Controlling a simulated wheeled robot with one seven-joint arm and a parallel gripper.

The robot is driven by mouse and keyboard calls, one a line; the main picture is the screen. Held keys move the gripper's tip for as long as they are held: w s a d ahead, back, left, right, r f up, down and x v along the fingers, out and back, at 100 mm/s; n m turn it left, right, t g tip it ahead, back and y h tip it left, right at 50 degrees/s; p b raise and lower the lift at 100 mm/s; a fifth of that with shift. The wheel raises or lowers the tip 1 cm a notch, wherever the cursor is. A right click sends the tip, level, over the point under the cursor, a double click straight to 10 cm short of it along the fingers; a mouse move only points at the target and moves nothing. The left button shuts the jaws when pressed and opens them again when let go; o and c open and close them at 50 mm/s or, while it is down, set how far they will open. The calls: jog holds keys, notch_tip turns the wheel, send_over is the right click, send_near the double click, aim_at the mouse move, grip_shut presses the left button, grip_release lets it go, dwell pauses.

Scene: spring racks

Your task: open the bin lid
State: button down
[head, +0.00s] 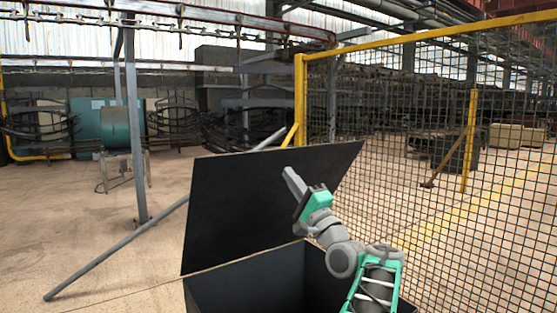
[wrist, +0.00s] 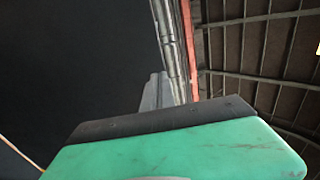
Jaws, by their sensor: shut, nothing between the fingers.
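The black bin (head: 245,287) stands low in front of me in the head view, its dark inside showing. Its flat black lid (head: 240,205) is raised and tilted steeply up at the bin's far side. My gripper (head: 291,176) is shut and empty, in front of the lid's inner face near its upper right part. I cannot tell whether it touches the lid. In the wrist view the dark lid (wrist: 70,60) fills the left side, and the grey fingers of my gripper (wrist: 156,90) show beyond the green housing.
A yellow-framed mesh fence (head: 430,150) runs along the right. A grey post (head: 134,120) and a slanting grey bar (head: 120,245) stand left of the bin. The floor at left is mostly clear.

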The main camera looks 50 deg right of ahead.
aim_at(273, 153)
jog(key=p+x, duration=0.1)
jog(key=x, duration=0.6)
